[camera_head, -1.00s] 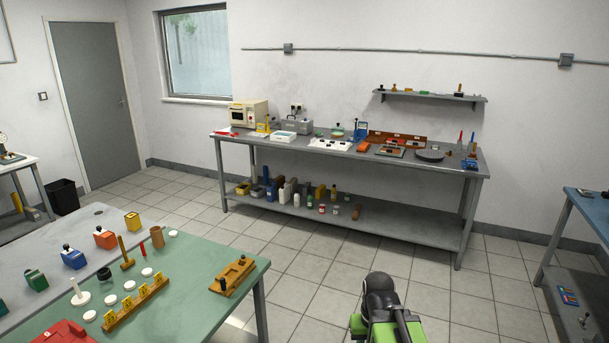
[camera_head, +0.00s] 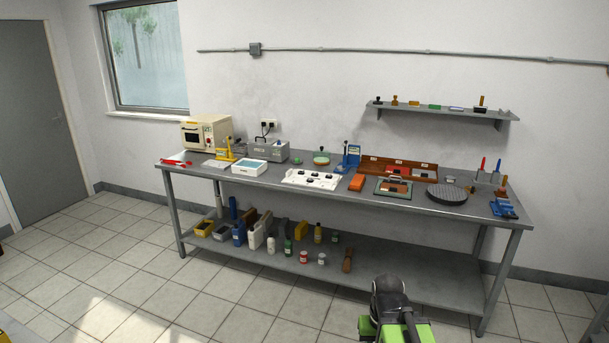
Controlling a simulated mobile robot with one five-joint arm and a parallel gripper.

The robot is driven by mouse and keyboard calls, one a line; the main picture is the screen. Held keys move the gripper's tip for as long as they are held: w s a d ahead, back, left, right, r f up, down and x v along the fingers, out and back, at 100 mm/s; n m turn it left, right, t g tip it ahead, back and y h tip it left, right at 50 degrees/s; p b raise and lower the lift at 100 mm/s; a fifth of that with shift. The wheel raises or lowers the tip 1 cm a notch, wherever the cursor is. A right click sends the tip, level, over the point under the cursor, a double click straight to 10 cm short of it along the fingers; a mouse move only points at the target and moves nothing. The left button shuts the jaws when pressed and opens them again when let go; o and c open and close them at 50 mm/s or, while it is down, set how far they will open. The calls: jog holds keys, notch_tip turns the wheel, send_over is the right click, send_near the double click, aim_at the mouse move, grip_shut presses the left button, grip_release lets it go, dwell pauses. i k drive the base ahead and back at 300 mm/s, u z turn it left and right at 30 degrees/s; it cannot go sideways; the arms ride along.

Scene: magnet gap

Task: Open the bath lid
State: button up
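A grey metal box (camera_head: 267,153) with a dark handle on top stands at the back left of the grey workbench. It looks like the bath, and its top appears closed, but it is small and far off. A green and black part of my arm shows at the bottom edge, in front of the bench and well apart from the box. The fingers of my gripper cannot be made out.
A cream oven (camera_head: 205,134) stands left of the box, and a blue-topped white tray (camera_head: 249,168) lies in front. A yellow device (camera_head: 229,150) is close by. The tiled floor (camera_head: 150,270) before the bench is clear.

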aim_at(258, 140)
jog(key=u, duration=0.2)
jog(key=i, duration=2.3)
jog(key=u, duration=0.85)
jog(key=i, duration=2.1)
jog(key=u, duration=0.5)
jog(key=i, duration=0.75)
jog(key=u, duration=0.3)
